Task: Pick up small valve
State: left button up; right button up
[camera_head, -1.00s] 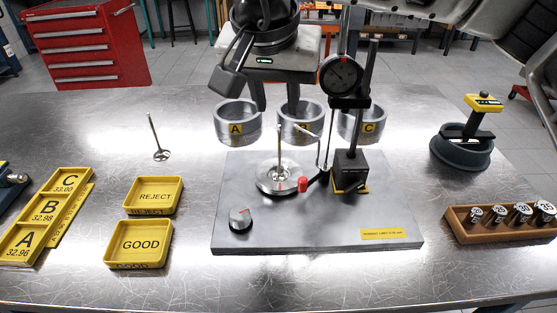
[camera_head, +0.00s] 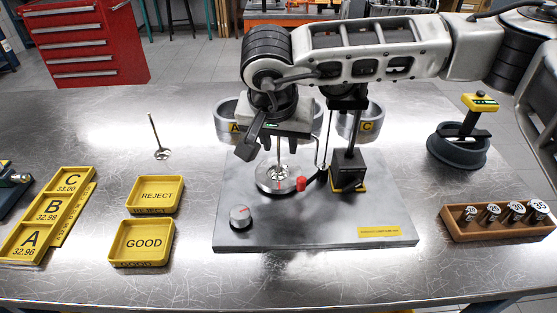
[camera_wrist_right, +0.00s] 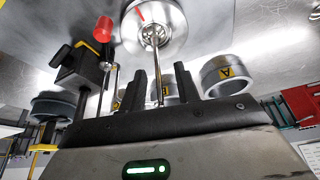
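A valve (camera_head: 279,172) stands stem-up, head down, on the round silver plate of the grey gauge fixture. Its upright stem also shows in the right wrist view (camera_wrist_right: 160,92). A second valve (camera_head: 157,138) stands stem-up on the table at the left; I cannot tell which of the two is the small one. My right gripper (camera_head: 278,146) is above the fixture, around the first valve's stem. In the right wrist view its two dark fingers (camera_wrist_right: 163,88) are apart, with the stem between them and gaps on both sides. My left gripper is not in view.
The dial gauge stand (camera_head: 348,168) and a red knob (camera_head: 301,183) are close right of the valve. Metal rings marked A (camera_head: 226,120) and C (camera_head: 366,120) stand behind. Yellow REJECT (camera_head: 155,208) and GOOD (camera_head: 141,262) trays lie left. The front table is clear.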

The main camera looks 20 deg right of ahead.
jog(key=shift+c, duration=0.3)
grip_shut()
jog(key=shift+r, duration=0.1)
